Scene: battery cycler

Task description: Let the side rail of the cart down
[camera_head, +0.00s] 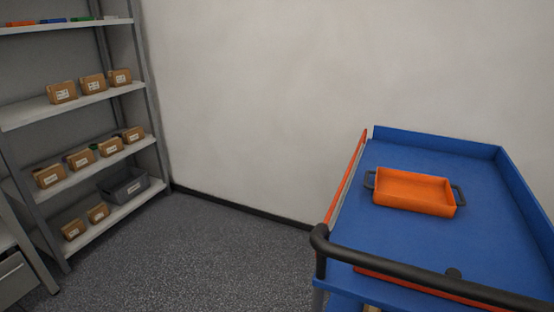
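A blue cart (345,233) stands at the right, cut off by the picture's right and bottom edges. An orange-red rail (346,175) runs along the cart's left side, its bar standing above the level of the blue top. A second orange-red bar (385,274) lies along the near edge, partly behind the black push handle (420,273). An orange tray (413,205) with dark handles sits on the cart top. Neither of my grippers shows in the head view.
A grey shelf unit (157,155) with several cardboard boxes and a grey bin (124,187) stands at the left. A grey drawer cabinet (14,278) shows at the lower left. The grey floor (205,250) between shelves and cart is clear. A pale wall (260,90) closes the back.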

